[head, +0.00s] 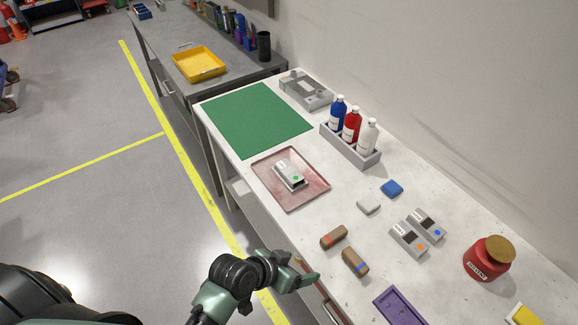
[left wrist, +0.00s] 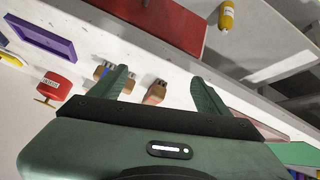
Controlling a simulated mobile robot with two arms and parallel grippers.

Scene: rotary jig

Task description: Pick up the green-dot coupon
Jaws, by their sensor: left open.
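The green-dot coupon (head: 287,172) is a light grey plate with a white label, a dark patch and a green dot. It lies on a pinkish-red tray (head: 261,165) on the white bench in the head view. My left gripper (head: 305,272) is at the bench's front edge, below and apart from the tray. In the left wrist view my left gripper (left wrist: 163,92) has its fingers spread with nothing held between them. I cannot make out the coupon in the left wrist view. My right gripper is not in view.
Two similar coupons, orange-dot (head: 408,240) and blue-dot (head: 427,224), lie to the right. Two brown blocks (head: 334,237) (head: 355,262) lie nearer my gripper. A bottle rack (head: 350,149), a red solvent jar (head: 487,259) and a purple frame (head: 397,306) stand around. The green mat (head: 257,119) is bare.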

